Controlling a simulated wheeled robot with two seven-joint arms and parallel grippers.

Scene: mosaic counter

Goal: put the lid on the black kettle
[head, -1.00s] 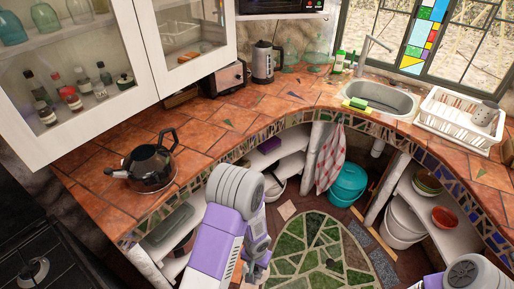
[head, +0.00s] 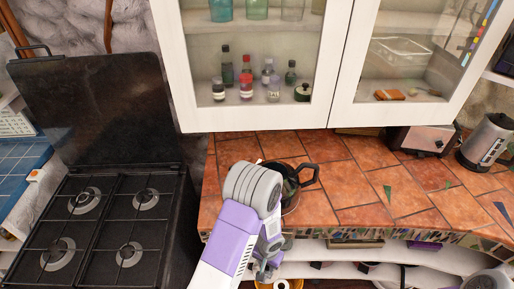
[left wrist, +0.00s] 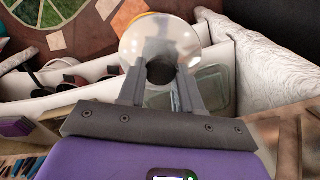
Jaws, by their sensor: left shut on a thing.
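The black kettle (head: 290,186) stands on the tiled counter, partly hidden behind my left arm; its handle shows to the right. Whether its top is open cannot be seen. My left gripper (head: 267,272) is below the counter's front edge, in front of the kettle and lower than it. In the left wrist view my left gripper (left wrist: 160,76) is shut on a round, pale, shiny thing with a dark middle, which looks like the lid (left wrist: 160,42). My right gripper is out of view.
The tiled counter (head: 362,182) is clear right of the kettle, up to a toaster (head: 420,139) and a metal electric kettle (head: 486,143). A black stove (head: 105,225) is on the left. A glass-fronted cabinet (head: 333,60) hangs above. Open shelves (head: 350,256) lie under the counter edge.

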